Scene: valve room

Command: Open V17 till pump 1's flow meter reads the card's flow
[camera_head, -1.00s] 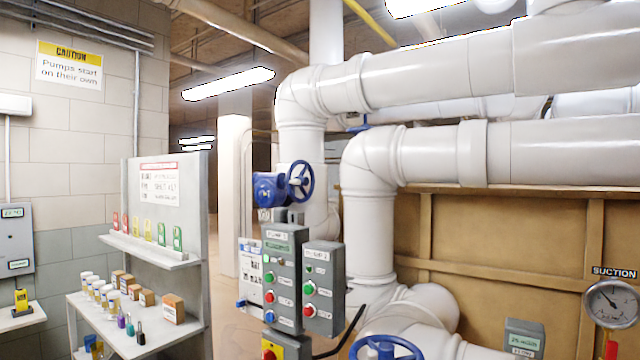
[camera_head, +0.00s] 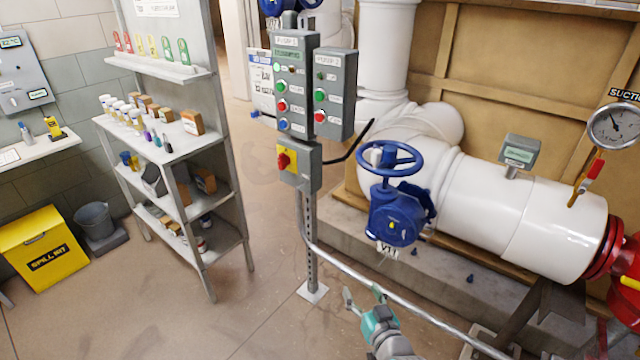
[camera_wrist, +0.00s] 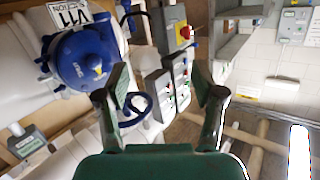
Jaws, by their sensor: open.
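A blue valve (camera_head: 396,212) with a blue handwheel (camera_head: 390,158) on top sits on the white pipe, right of centre in the head view. Its tag (camera_head: 387,250) seems to read V11 or V17. In the wrist view, the valve body (camera_wrist: 85,62) is at upper left and its wheel (camera_wrist: 135,106) is partly behind a finger. My gripper (camera_head: 364,297) is open and empty, below and apart from the valve. A grey meter (camera_head: 519,152) with a small display stands on the pipe; its reading is too small. A white sheet (camera_head: 261,83) hangs beside the control boxes, its text illegible.
A conduit (camera_head: 400,298) runs low before the pipe. A suction gauge (camera_head: 614,126) is at right, shelves (camera_head: 165,150) at left.

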